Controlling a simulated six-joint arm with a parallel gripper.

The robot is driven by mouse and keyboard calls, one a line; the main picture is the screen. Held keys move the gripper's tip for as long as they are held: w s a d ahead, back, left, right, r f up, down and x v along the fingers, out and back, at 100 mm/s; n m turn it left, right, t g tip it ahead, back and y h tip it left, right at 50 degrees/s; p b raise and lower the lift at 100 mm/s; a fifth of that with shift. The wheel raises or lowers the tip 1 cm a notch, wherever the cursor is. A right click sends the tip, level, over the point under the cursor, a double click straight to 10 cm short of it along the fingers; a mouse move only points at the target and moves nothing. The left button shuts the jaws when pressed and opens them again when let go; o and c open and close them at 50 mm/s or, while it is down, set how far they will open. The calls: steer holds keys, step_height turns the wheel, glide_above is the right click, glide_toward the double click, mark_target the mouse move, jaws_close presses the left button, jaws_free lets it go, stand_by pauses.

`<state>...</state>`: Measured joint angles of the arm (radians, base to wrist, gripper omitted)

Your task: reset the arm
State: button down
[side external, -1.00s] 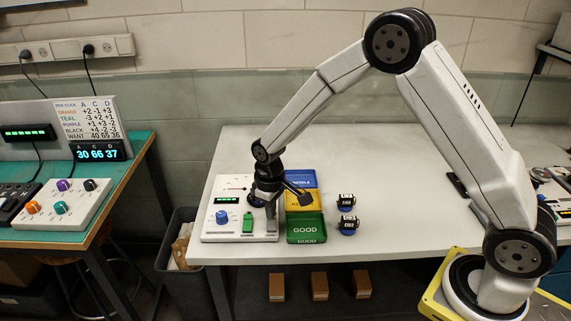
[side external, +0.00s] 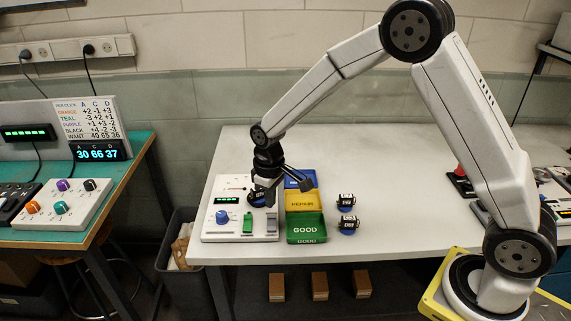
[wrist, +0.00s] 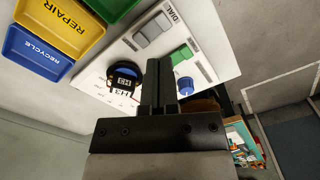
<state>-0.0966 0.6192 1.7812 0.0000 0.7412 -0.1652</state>
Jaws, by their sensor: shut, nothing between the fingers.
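My gripper (side external: 271,203) is shut and empty above the white test board (side external: 210,232). In the wrist view its fingers (wrist: 158,66) are together, over the board (wrist: 212,58). A black servo with a blue rim (wrist: 125,78) sits on the board beside the fingers; the side view shows it partly behind my gripper (side external: 256,199). The board also has a blue knob (side external: 222,217), a green switch (side external: 248,222), a grey rocker (side external: 270,224) and a lit green display (side external: 227,200).
Blue (side external: 309,177), yellow (side external: 302,202) and green (side external: 306,229) trays stand right of the board. Two servos (side external: 346,200) (side external: 348,225) stand beyond them. A red button (side external: 460,170) is near my arm. The table's back middle is clear.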

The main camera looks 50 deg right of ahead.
steer(key=shift+s, duration=0.1)
steer(key=s+d+r+m+t, duration=0.1)
steer(key=s+d+r, duration=0.1)
steer(key=s, duration=0.6)
steer(key=s+d+r+m+t, duration=0.1)
steer(key=s+d+r+m, duration=0.1)
steer(key=s, duration=0.7)
steer(key=shift+s+d+t, duration=0.2)
steer(key=shift+s+t, duration=0.05)
steer(key=shift+t, duration=0.05)
